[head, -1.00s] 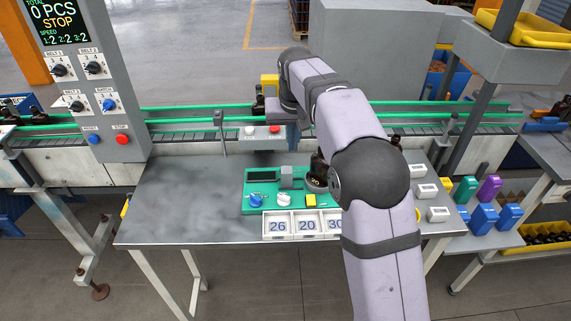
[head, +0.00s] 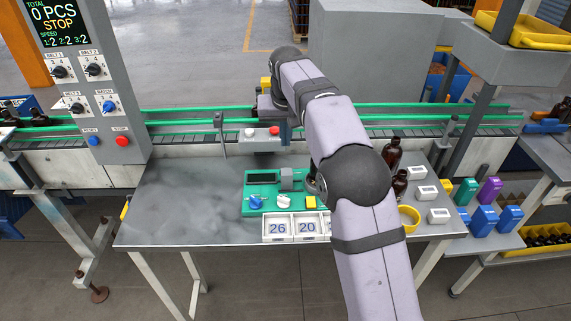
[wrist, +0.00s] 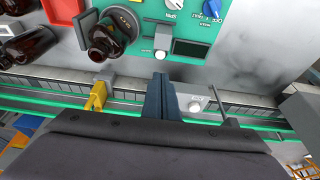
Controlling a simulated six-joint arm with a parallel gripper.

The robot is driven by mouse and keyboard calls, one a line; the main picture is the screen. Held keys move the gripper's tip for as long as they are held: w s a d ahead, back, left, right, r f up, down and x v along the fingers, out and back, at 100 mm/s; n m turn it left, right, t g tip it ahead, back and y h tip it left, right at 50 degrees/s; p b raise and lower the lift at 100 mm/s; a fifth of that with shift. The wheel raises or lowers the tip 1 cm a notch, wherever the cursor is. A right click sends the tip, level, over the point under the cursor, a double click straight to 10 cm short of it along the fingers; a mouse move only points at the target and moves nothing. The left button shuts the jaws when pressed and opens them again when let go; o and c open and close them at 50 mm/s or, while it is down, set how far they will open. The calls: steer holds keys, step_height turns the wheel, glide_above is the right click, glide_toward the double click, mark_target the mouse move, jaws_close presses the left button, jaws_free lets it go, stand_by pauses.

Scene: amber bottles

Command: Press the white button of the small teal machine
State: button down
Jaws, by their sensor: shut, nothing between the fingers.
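The small teal machine (head: 250,184) stands on the grey table, with a dark display, a blue knob (head: 256,202) and a white knob (head: 284,201). It shows at the top of the wrist view (wrist: 150,66), where a small white rounded part (wrist: 162,56), seemingly its button, sits beside the display. An amber bottle (wrist: 108,38) stands at the machine's round holder. My gripper's fingers (wrist: 160,80) are shut and empty, apart from the white part and on the conveyor side of it in the picture. In the head view my arm hides part of the machine.
A grey box behind the machine carries a white button (head: 249,132) and a red button (head: 274,131). Amber bottles (head: 392,156), a yellow ring (head: 409,218) and white blocks (head: 438,215) are at the right. Number tiles (head: 278,228) lie in front. The table's left is clear.

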steer(key=p+x, duration=0.2)
steer(key=x, duration=0.3)
steer(key=p+x, duration=0.2)
steer(key=x, duration=0.4)
steer(key=shift+s+f, duration=0.15)
steer(key=shift+f, duration=0.95)
